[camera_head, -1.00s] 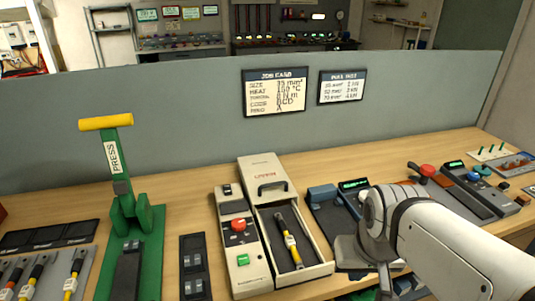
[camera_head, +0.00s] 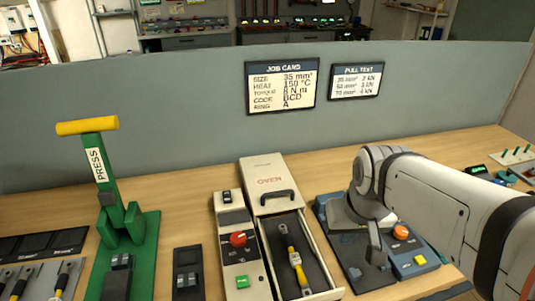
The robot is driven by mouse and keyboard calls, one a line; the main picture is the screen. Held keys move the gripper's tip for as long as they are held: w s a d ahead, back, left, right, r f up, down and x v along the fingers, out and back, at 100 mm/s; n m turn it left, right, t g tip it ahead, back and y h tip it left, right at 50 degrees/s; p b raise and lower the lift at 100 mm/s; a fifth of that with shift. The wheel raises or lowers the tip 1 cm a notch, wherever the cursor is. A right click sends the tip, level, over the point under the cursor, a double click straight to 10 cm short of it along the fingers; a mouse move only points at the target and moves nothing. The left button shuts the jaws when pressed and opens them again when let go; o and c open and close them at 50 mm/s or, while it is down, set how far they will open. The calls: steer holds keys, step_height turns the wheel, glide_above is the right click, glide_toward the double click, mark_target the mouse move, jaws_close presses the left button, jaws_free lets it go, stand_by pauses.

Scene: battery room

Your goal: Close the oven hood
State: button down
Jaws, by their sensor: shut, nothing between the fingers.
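The cream oven hood (camera_head: 265,177), marked OVEN and with a dark handle (camera_head: 277,197) near its front edge, sits at the back of the oven. The oven is open in front of it. A yellow-sleeved cable piece with metal ends (camera_head: 294,262) lies on the dark floor of the oven tray (camera_head: 328,272). My gripper (camera_head: 376,262) points down to the right of the oven, over a dark device. It is shut and empty, apart from the hood and handle.
The oven's control panel (camera_head: 237,256), with a red knob and green button, is on the left. A green press (camera_head: 120,230) stands further left. A blue device (camera_head: 410,263) with an orange button is beside my gripper. A grey partition (camera_head: 190,105) closes the back.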

steer(key=w+a+r+n, duration=0.2)
steer(key=w+a, duration=0.6)
steer(key=w, duration=0.5)
steer(key=n+y+p, duration=0.1)
steer(key=n+y, duration=0.1)
steer(key=n, duration=0.1)
glide_toward(254, 190)
steer(key=p+x, duration=0.1)
steer(key=x, duration=0.3)
steer(key=shift+a+r+p, duration=0.1)
steer(key=shift+a+p, duration=0.1)
steer(key=shift+p, duration=0.15)
steer(key=shift+s+f, duration=0.1)
steer(key=shift+f, duration=0.25)
steer(key=s, duration=0.1)
steer(key=s+d, duration=0.1)
steer(key=s+p, duration=0.1)
steer(key=shift+d+r, duration=0.1)
steer(key=shift+d, duration=0.3)
steer(key=shift+s, duration=0.15)
